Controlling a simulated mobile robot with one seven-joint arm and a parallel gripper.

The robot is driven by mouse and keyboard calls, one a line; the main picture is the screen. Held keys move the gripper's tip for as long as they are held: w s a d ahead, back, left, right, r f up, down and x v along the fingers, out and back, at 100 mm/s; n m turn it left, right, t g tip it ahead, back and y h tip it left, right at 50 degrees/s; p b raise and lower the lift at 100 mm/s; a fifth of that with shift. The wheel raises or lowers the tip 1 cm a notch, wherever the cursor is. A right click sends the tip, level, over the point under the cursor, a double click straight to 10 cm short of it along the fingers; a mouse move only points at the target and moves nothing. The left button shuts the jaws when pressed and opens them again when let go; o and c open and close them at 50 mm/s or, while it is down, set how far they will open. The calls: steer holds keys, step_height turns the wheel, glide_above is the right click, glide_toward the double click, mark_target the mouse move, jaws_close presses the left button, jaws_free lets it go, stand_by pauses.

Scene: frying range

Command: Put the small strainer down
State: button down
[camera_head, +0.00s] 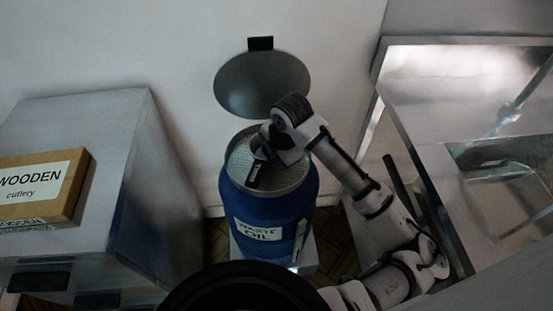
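My gripper (257,165) points down over the open top of a blue barrel (268,212) labelled "WASTE OIL". A perforated, mesh-like grey surface (286,176) fills the barrel's mouth around and below the gripper. I cannot tell whether this is the small strainer or a screen belonging to the barrel. No separate strainer can be made out clearly. The dark fingers are small and partly hidden by the wrist, so I cannot see whether they hold anything or touch the mesh.
The barrel's round lid (262,85) stands open against the wall. A metal cabinet on the left bears a wooden cutlery box (42,190). A metal counter with a sink (500,185) stands on the right. A dark bar (397,184) stands beside my arm.

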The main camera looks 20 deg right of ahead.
steer(key=shift+x, duration=0.8)
steer(key=shift+s, duration=0.2)
steer(key=shift+f, duration=0.2)
steer(key=c, duration=1.6)
jaws_free()
steer(key=shift+c, duration=0.2)
steer(key=shift+r, duration=0.1)
steer(key=shift+r, duration=0.2)
steer(key=b+v, duration=0.1)
steer(key=v, duration=1)
steer(key=shift+r, duration=0.4)
steer(key=shift+s, duration=0.15)
